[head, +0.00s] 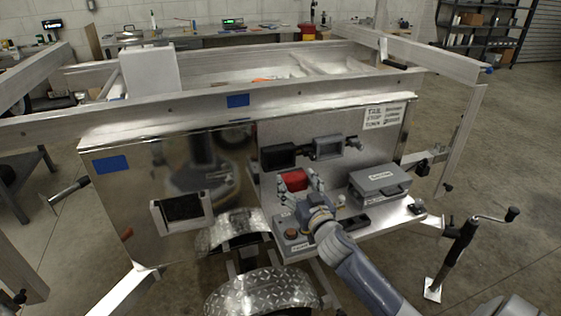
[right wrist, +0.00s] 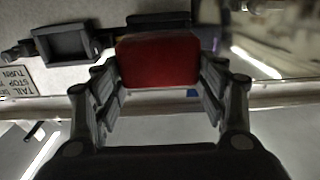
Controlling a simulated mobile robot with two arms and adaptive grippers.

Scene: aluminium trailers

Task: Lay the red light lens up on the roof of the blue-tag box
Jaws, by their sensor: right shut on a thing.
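The red light lens (head: 293,180) is a small red block just in front of the shiny upright panel in the head view. It also shows large in the right wrist view (right wrist: 158,60), between the fingers. My right gripper (head: 303,186) is shut on it and holds it above the small shelf. The blue-tag box (head: 145,150) is the polished metal box at left, with a blue tag (head: 112,163) on its front. Its roof shows only as a thin strip, partly behind the trailer rail. My left gripper is not in view.
Two dark lamp housings (head: 328,147) are on the panel behind the lens, below a white label (head: 384,116). A grey case (head: 379,184) and a red button box (head: 291,235) sit on the shelf. A trailer rail (head: 190,105) runs along the top, and a fender (head: 260,293) stands below.

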